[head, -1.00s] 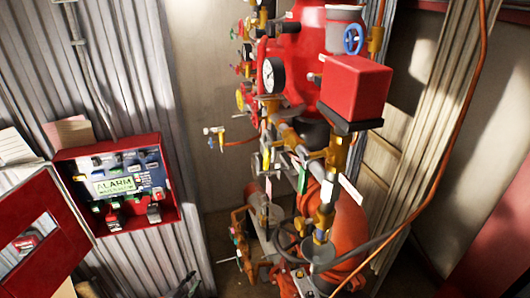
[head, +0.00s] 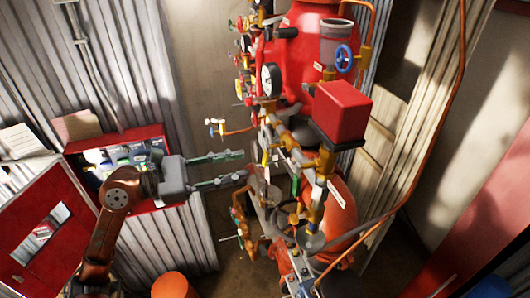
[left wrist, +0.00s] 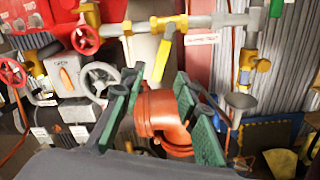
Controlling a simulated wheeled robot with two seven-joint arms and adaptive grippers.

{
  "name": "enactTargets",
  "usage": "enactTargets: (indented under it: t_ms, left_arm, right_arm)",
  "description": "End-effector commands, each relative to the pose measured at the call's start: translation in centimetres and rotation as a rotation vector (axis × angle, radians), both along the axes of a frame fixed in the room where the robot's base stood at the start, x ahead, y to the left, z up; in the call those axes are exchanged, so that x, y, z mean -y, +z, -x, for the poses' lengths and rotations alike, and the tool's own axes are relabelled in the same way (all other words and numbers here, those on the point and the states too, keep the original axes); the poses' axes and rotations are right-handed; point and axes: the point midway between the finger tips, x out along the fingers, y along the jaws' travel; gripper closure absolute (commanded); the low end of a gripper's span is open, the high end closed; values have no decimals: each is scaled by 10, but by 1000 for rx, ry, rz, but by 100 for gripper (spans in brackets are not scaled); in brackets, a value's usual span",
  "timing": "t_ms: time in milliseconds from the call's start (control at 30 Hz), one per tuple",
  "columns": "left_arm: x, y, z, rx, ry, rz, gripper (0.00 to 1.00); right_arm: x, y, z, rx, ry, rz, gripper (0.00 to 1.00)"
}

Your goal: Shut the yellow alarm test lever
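The yellow lever (left wrist: 162,60) hangs slightly slanted from a yellow valve body on a grey pipe (left wrist: 205,21) in the left wrist view. In the head view a small yellow lever (head: 265,157), seemingly the same one, shows on the riser pipework. My left gripper (head: 245,166) is open, its two green-padded fingers pointing right toward that pipework. In the left wrist view my left gripper (left wrist: 157,84) has its fingers apart, with the lever's lower end ahead between the tips. I see no contact with the lever. My right gripper is not in view.
A red elbow pipe (left wrist: 165,118) lies beyond the fingers. A grey handwheel (left wrist: 100,80) is to the left. A red box (head: 342,108) and red vessel (head: 300,45) are at the riser.

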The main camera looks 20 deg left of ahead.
Motion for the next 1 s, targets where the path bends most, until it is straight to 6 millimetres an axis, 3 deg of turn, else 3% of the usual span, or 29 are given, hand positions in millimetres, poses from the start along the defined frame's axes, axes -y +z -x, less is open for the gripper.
enactTargets:
  t_ms: [500, 867, 1000]
  left_arm:
    - [58, 3, -37, 8, -1, -8, 71]
    - [64, 0, -41, 6, 0, -9, 71]
    - [64, 0, -41, 6, 0, -9, 79]
  right_arm:
    - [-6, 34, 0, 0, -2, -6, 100]
    - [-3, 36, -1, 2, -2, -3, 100]
    - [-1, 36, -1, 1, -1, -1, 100]
